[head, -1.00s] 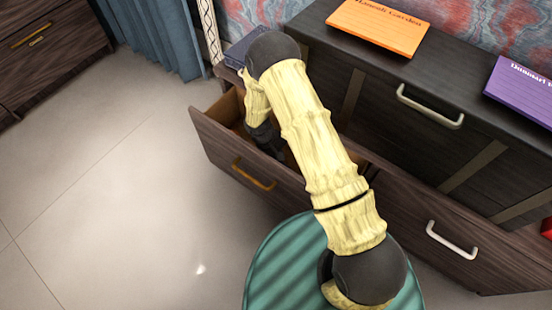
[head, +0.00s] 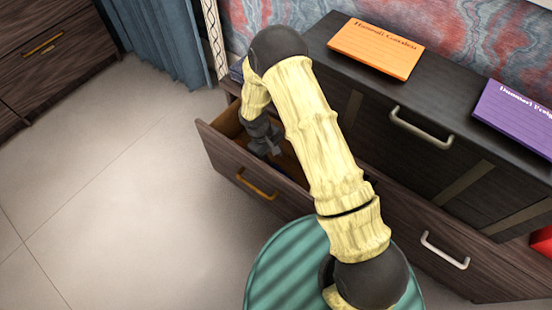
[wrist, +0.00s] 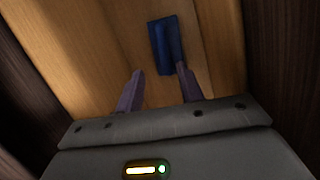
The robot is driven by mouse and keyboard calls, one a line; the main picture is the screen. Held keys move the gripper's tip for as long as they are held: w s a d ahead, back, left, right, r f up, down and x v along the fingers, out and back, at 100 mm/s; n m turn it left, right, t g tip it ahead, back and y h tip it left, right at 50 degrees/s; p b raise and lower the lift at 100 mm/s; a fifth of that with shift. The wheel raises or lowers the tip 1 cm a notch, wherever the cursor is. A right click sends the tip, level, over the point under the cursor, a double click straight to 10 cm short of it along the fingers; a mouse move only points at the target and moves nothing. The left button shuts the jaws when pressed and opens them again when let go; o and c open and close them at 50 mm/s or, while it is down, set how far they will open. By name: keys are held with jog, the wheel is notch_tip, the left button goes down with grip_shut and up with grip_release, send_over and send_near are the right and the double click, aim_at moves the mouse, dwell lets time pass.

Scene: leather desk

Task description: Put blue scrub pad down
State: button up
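The blue scrub pad (wrist: 166,42) lies on the light wooden floor of the open drawer in the wrist view, just beyond my fingertips. Its near end is close to the right finger; I cannot tell whether they touch. My gripper (wrist: 160,70) is open, its two fingers apart with bare wood between them. In the head view my gripper (head: 268,148) is inside the left open drawer (head: 240,168), and the pad cannot be made out there.
Dark drawer walls (wrist: 282,60) rise on both sides of my gripper. An orange card (head: 376,48) and a purple card (head: 515,112) lie on the dark cabinet top. The floor (head: 130,190) at left is clear.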

jog(key=p+v, duration=0.3)
jog(key=v, duration=0.6)
jog(key=shift+r, duration=0.2)
dwell(0.3)
jog(key=s+d+r+m+t+y, duration=0.15)
jog(key=d+r, duration=0.25)
jog(key=r, duration=0.4)
jog(key=s+d+r+m, duration=0.2)
jog(key=d+r+m, duration=0.15)
jog(key=r, duration=0.45)
jog(key=s+d+r+m+t+y+p, duration=0.2)
jog(key=s+d+r+m+p, duration=0.15)
jog(key=s+d+r, duration=0.7)
jog(key=w+p+v, duration=0.2)
jog(key=p+v, duration=1)
jog(key=w+a+r+p+v, duration=0.1)
jog(key=w+p+v, duration=0.2)
jog(key=p+v, duration=0.9)
jog(key=w+r+p+v, duration=0.1)
jog(key=w+p+v, duration=0.2)
jog(key=p+v, duration=0.8)
jog(key=shift+a+r+p, duration=0.35)
jog(key=shift+r+p, duration=0.05)
jog(key=shift+p, duration=0.55)
jog(key=shift+h, duration=0.25)
